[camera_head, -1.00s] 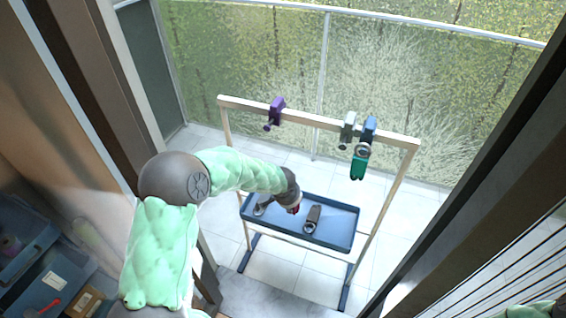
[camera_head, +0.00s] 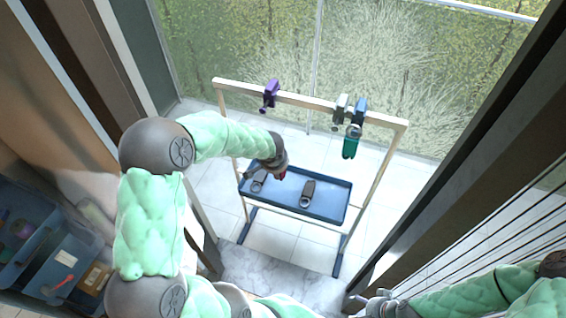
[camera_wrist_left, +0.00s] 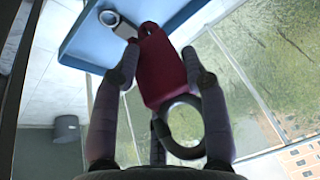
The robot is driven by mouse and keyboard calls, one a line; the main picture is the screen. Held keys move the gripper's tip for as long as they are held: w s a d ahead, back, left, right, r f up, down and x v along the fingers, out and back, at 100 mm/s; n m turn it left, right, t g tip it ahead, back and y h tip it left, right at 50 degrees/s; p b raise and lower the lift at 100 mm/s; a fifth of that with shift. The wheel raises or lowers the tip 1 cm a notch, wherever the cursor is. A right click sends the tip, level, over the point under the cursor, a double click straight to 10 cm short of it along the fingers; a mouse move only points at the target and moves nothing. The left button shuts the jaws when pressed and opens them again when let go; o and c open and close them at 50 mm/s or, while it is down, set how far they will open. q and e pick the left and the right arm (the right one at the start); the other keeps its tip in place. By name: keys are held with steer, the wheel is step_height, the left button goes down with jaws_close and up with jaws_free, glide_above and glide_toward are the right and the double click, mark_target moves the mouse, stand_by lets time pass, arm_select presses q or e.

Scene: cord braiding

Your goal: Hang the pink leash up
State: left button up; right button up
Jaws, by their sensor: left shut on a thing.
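The leash (camera_wrist_left: 162,65) is a dark pinkish-red strap end with a grey ring in the left wrist view. My left gripper (camera_wrist_left: 164,78) is shut on it, one finger on each side. In the head view the left gripper (camera_head: 281,170) is over the back left part of a blue tray, with a bit of red (camera_head: 282,174) at its tip. Above stands a wooden rack bar (camera_head: 300,99) with a purple clamp (camera_head: 270,94), a pale grey clamp (camera_head: 340,107) and a blue clamp (camera_head: 360,107). My right gripper (camera_head: 374,302) is at the bottom, small and unclear.
A green leash (camera_head: 350,147) hangs by its ring at the blue clamp. The blue tray (camera_head: 328,213) holds two dark grey ringed pieces (camera_head: 307,192) (camera_head: 259,181). Dark door frames (camera_head: 455,170) flank the opening. Blue bins (camera_head: 60,270) stand lower left.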

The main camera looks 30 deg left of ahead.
arm_select(q)
steer(key=s+a+r+n+g+y+p, duration=0.1)
steer(key=s+a+r+p, duration=0.15)
steer(key=r+p, duration=0.35)
steer(key=s+a+r+n+y+p, duration=0.1)
steer(key=s+a+r+n+p, duration=0.15)
steer(key=r+p, duration=0.45)
steer(key=shift+m, duration=0.35)
steer(key=shift+w+a+r, duration=0.2)
steer(key=shift+w+r, duration=0.05)
steer(key=shift+w, duration=0.65)
steer(key=shift+w+a+r, duration=0.2)
steer(key=shift+w+r, duration=0.05)
steer(key=shift+w, duration=0.65)
steer(key=shift+w+a+r, duration=0.2)
steer(key=shift+w+r, duration=0.05)
steer(key=shift+w, duration=0.65)
steer(key=shift+w+a, duration=0.25)
steer(key=shift+w, duration=0.8)
steer(key=shift+w+a, duration=0.25)
steer(key=shift+w, duration=0.8)
steer(key=o, duration=0.7)
steer(key=c, duration=0.7)
